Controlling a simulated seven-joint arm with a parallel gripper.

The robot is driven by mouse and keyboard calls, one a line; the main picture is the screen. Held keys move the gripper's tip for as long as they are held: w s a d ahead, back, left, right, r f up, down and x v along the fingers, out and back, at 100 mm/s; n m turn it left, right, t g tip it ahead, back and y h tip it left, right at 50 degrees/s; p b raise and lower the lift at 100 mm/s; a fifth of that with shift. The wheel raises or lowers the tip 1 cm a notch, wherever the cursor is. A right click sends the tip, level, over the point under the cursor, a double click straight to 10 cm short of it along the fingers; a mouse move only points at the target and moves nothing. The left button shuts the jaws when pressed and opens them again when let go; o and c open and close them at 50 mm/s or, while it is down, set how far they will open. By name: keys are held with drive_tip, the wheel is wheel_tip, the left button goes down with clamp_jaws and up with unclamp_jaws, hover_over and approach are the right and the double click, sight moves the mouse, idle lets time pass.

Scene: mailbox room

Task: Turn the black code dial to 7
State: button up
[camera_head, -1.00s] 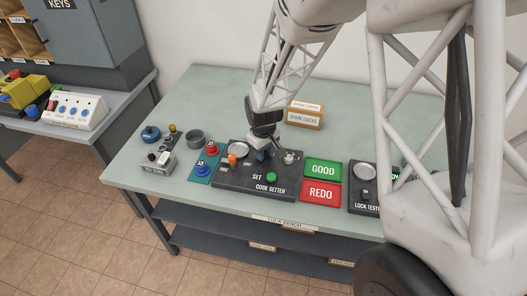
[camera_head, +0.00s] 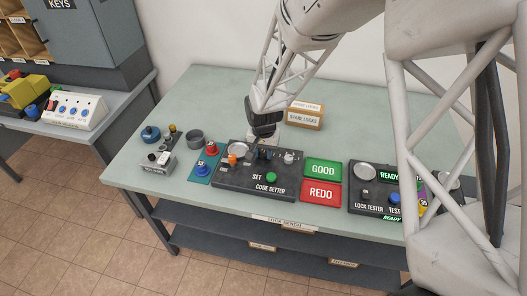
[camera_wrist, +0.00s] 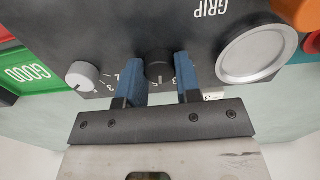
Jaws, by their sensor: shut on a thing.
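The black code dial (camera_wrist: 159,66) is on the dark code setter panel (camera_head: 235,181), between the fingers of my gripper (camera_wrist: 158,72) in the wrist view. My gripper's blue fingers are shut on the dial, one on each side. In the head view my gripper (camera_head: 264,153) is low over the back of the panel and the dial is hard to make out there. Some white numbers show around the dial in the wrist view, partly hidden by the fingers. I cannot tell which number the dial points to.
A round silver plate (camera_wrist: 250,53) and a pale grey knob (camera_wrist: 82,75) flank the dial. The panel also has a green SET button (camera_head: 270,177) and an orange knob (camera_head: 232,159). GOOD (camera_head: 323,170) and REDO (camera_head: 320,192) pads and the lock tester (camera_head: 375,203) lie to the right.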

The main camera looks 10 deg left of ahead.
sight(264, 153)
drive_tip(key=m, duration=0.4)
drive_tip(key=shift+m, duration=2.6)
drive_tip(key=o, duration=0.9)
drive_tip(key=shift+r, duration=0.15)
drive_tip(key=shift+r, duration=3.75)
